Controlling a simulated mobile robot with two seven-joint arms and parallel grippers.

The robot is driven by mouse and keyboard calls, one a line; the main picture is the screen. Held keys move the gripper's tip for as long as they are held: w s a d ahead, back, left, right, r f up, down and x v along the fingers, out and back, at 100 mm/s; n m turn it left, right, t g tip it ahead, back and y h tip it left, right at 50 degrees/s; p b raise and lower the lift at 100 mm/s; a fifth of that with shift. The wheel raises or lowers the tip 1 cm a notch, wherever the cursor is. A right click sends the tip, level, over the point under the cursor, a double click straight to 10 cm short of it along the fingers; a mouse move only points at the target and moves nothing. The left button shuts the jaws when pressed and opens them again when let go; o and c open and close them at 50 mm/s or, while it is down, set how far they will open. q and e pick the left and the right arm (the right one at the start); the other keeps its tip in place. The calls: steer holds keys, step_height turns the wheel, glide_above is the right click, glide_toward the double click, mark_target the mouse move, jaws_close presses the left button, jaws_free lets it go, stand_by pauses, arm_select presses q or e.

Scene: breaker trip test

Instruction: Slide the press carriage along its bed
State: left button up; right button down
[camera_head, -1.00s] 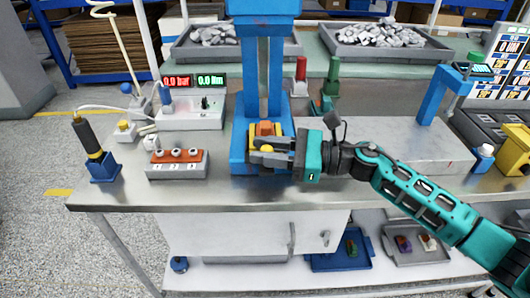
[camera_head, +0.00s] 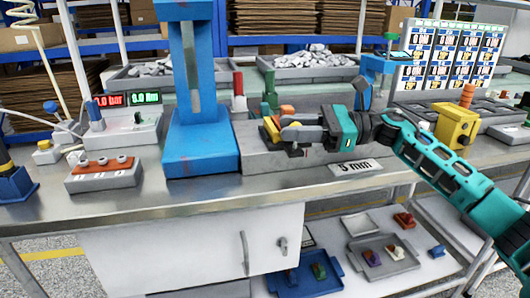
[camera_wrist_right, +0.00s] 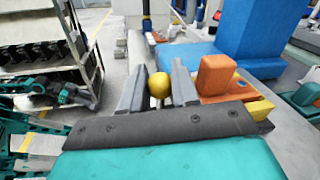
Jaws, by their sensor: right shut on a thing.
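The press carriage, with its orange block (camera_head: 287,109) and a yellow part (camera_head: 271,129), sits on the grey bed (camera_head: 258,158) just right of the blue press (camera_head: 200,150). My right gripper (camera_head: 280,133) reaches it from the right and is shut on the carriage's yellow knob. In the right wrist view the round yellow knob (camera_wrist_right: 159,85) lies between my two grey fingers, with the orange block (camera_wrist_right: 214,76) beside them. The fingers hide part of the carriage in the head view. My left gripper is not in view.
A "5 mm" plate (camera_head: 355,168) is at the bed's front right. A grey box with an orange top (camera_head: 104,166) and a display unit (camera_head: 125,120) stand left of the press. A yellow block (camera_head: 456,125) stands farther right. The bench front is clear.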

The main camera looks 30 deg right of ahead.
steer(key=shift+w+b+v, duration=0.15)
steer(key=shift+b+v, duration=0.3)
steer(key=shift+v, duration=0.4)
steer(key=shift+w+b+v, duration=0.15)
steer(key=shift+b+v, duration=0.25)
steer(key=shift+v, duration=0.5)
steer(key=shift+d+r, duration=0.1)
steer(key=shift+d, duration=0.1)
steer(key=c, duration=0.9)
jaws_free()
steer(key=v, duration=1.3)
steer(key=shift+a, duration=0.1)
steer(key=shift+s, duration=0.15)
